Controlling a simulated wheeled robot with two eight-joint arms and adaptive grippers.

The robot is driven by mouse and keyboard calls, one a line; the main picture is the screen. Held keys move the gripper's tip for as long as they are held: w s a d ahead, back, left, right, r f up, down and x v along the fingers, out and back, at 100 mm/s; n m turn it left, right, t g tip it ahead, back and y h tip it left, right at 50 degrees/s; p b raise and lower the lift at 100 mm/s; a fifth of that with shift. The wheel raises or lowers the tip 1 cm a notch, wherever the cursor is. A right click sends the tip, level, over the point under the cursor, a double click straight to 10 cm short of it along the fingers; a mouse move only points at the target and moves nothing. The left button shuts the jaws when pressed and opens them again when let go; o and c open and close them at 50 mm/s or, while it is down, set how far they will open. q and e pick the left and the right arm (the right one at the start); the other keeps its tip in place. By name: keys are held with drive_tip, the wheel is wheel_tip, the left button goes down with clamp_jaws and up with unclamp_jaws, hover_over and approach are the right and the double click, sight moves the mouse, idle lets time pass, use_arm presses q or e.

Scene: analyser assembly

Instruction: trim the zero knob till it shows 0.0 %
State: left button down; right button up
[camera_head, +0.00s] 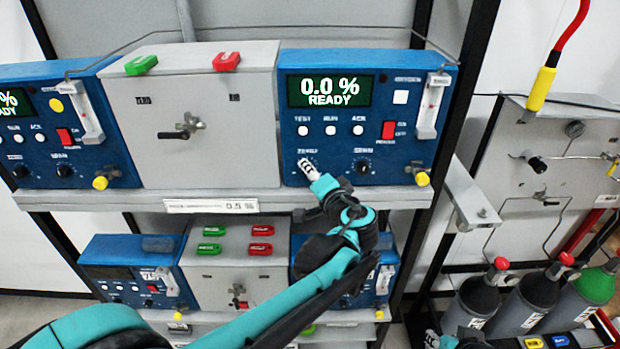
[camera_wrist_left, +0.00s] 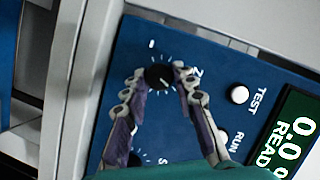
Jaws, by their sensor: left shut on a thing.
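The analyser (camera_head: 300,125) at the upper right of the shelf is a blue box. Its green display (camera_head: 330,91) reads 0.0 % and READY. My left gripper (camera_head: 309,170) is at the lower left of its panel, shut on the zero knob, which it mostly hides in the head view. In the left wrist view the black zero knob (camera_wrist_left: 158,77) with white tick marks shows between the two fingertips, one on each side. The span knob (camera_head: 362,166) is to its right and free. A part of my right gripper may show at the bottom edge of the head view, too cut off to read.
A red switch (camera_head: 389,130) and a flowmeter (camera_head: 432,105) are on the same panel. A grey valve box (camera_head: 200,120) stands left of it. Gas cylinders (camera_head: 535,300) stand at the lower right. My left arm crosses in front of the lower shelf.

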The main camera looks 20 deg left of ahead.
use_arm(q)
drive_tip(key=c, duration=1.2)
unclamp_jaws()
drive_tip(key=v, duration=1.2)
drive_tip(key=shift+f, duration=0.15)
